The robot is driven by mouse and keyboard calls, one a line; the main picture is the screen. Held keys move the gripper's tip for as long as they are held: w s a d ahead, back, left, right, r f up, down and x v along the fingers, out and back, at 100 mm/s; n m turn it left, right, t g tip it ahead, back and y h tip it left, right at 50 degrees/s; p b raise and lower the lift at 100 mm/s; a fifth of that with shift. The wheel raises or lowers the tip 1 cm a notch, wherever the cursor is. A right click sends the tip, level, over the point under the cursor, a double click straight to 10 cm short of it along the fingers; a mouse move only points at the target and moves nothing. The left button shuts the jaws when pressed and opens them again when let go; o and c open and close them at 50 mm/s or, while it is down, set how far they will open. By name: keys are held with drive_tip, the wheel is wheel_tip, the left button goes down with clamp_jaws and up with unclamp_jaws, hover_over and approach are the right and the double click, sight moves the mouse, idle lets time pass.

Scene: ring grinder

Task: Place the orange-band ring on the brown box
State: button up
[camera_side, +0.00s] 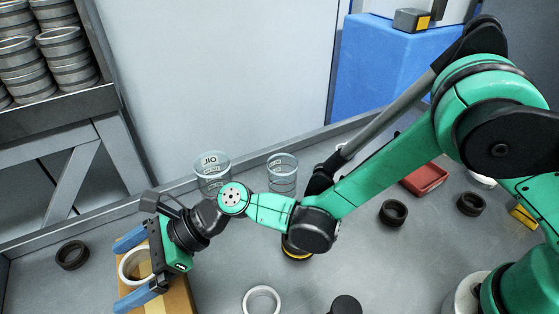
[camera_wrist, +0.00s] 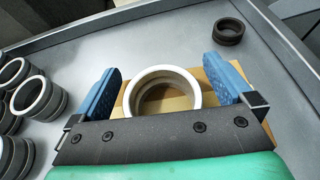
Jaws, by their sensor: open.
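A pale ring (camera_side: 124,262) lies flat on the brown box (camera_side: 181,297) at the lower left of the side view. The same ring (camera_wrist: 192,84) and box (camera_wrist: 210,92) show in the wrist view. I cannot make out an orange band on it. My gripper (camera_side: 124,270) is open over the box, with one blue finger on each side of the ring and gaps between. In the wrist view the fingers (camera_wrist: 163,68) also stand apart from the ring, and the gripper body hides its near side. Another ring with a yellow-orange band (camera_side: 297,254) is partly hidden behind my arm.
A dark ring (camera_side: 72,255) lies left of the box. A white ring (camera_side: 262,301) and two dark rings (camera_side: 393,212) (camera_side: 471,203) lie on the grey table. Two clear cups (camera_side: 212,172) (camera_side: 282,172) stand at the back edge. A red tray (camera_side: 425,179) is at right.

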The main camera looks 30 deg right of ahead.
drive_tip(key=d+r+n+t+h, duration=0.2)
drive_tip(key=d+r+n+h, duration=0.15)
drive_tip(key=d, duration=0.75)
drive_tip(key=d+r+n+t+h, duration=0.15)
drive_tip(key=d+r+n, duration=0.3)
drive_tip(key=d, duration=0.75)
drive_tip(key=s+d+n+t+h, duration=0.1)
drive_tip(key=d+n+h, duration=0.3)
drive_tip(key=d, duration=0.4)
drive_tip(key=s+d+n+t+h, duration=0.1)
drive_tip(key=s+d+n+h, duration=0.2)
drive_tip(key=d+n, duration=0.4)
drive_tip(key=shift+s+d+r+h, duration=0.25)
drive_tip(key=shift+d+r+h, duration=0.15)
drive_tip(key=shift+h, duration=0.4)
